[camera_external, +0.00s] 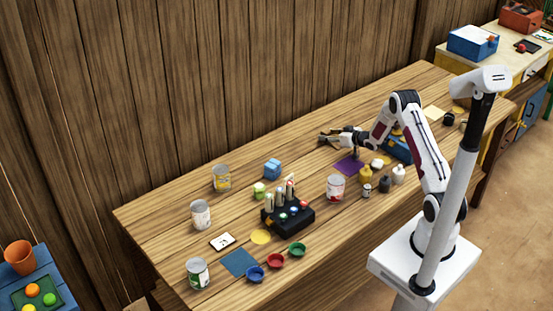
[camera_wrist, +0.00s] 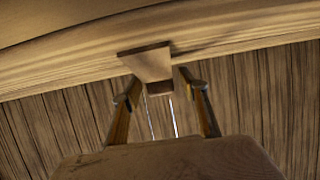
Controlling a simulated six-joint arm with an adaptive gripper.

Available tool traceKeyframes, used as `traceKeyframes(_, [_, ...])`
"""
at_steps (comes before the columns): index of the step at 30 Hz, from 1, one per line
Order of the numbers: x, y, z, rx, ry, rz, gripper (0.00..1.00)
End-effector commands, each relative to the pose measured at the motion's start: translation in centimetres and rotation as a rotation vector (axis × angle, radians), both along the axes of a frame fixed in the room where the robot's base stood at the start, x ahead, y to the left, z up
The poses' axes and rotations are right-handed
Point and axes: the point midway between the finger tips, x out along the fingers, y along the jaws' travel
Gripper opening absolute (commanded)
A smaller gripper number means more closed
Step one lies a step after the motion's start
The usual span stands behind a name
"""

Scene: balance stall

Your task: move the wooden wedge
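The wooden wedge (camera_wrist: 147,63) shows in the wrist view as a light brown tapered block at the edge of the wooden tabletop. My gripper (camera_wrist: 158,84) is open, with one finger on each side of the wedge's near end. I see gaps beside the wedge and cannot tell any contact. In the external view my gripper (camera_external: 328,137) is low over the back edge of the table, near the wall. I cannot make out the wedge clearly there.
On the table (camera_external: 150,224), a purple mat (camera_external: 349,166) and a white-and-red can (camera_external: 335,187) are nearest my arm. Bottles (camera_external: 398,174) and a blue box (camera_external: 398,150) stand beside it. The plank wall (camera_external: 250,70) is close behind. The back edge left of my gripper is clear.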

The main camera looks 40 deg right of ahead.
Motion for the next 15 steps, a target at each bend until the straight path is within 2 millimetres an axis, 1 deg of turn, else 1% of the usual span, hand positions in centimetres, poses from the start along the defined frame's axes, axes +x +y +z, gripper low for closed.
traceKeyframes(1, [0.0, -0.01, 0.01, 0.0, 0.0, 0.0, 0.26])
traceKeyframes(2, [0.0, -0.01, 0.01, 0.0, 0.0, 0.0, 0.19])
traceKeyframes(3, [0.0, -0.01, 0.01, 0.0, 0.0, 0.0, 0.08])
traceKeyframes(4, [0.0, -0.01, 0.01, 0.0, 0.0, 0.0, 0.04])
traceKeyframes(15, [0.01, 0.35, 0.04, 0.0, 0.0, 0.001, 0.04])
